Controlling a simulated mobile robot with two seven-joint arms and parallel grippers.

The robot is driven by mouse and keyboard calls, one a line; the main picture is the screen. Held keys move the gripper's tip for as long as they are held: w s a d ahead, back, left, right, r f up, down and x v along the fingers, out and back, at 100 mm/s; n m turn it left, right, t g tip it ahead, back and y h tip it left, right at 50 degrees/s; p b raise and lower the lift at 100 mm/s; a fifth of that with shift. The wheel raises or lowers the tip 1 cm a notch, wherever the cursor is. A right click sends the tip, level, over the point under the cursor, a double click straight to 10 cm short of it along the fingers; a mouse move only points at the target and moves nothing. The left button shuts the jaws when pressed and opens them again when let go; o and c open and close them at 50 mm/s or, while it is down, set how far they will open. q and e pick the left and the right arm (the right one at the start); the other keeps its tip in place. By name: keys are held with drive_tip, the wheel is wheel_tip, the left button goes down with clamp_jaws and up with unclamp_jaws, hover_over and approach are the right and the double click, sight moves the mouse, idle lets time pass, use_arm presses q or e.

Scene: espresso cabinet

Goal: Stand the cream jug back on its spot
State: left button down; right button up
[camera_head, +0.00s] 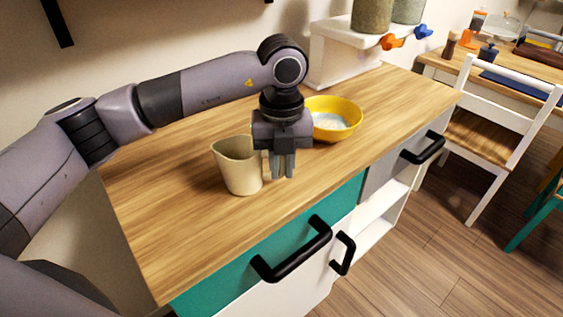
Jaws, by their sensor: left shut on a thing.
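The cream jug (238,168) is upright on or just above the wooden cabinet top; I cannot tell whether its base touches. Its spout points left and its handle side faces right. My left gripper (280,168) points down at the jug's right side and is shut on its handle, which the fingers partly hide. No marked spot for the jug can be made out on the wood. My right gripper is not in view.
A yellow bowl (347,108) with pale contents stands just behind and right of my left gripper. A white dispenser box (335,55) stands at the back. The worktop (170,220) is clear to the front and left. Black handles (295,252) stick out in front. A white chair (500,130) is at right.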

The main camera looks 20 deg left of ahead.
use_arm(q)
drive_tip(key=shift+f, duration=0.1)
drive_tip(key=c, duration=1.1)
unclamp_jaws()
wheel_tip(320, 180, up, 12)
drive_tip(key=shift+r, duration=0.15)
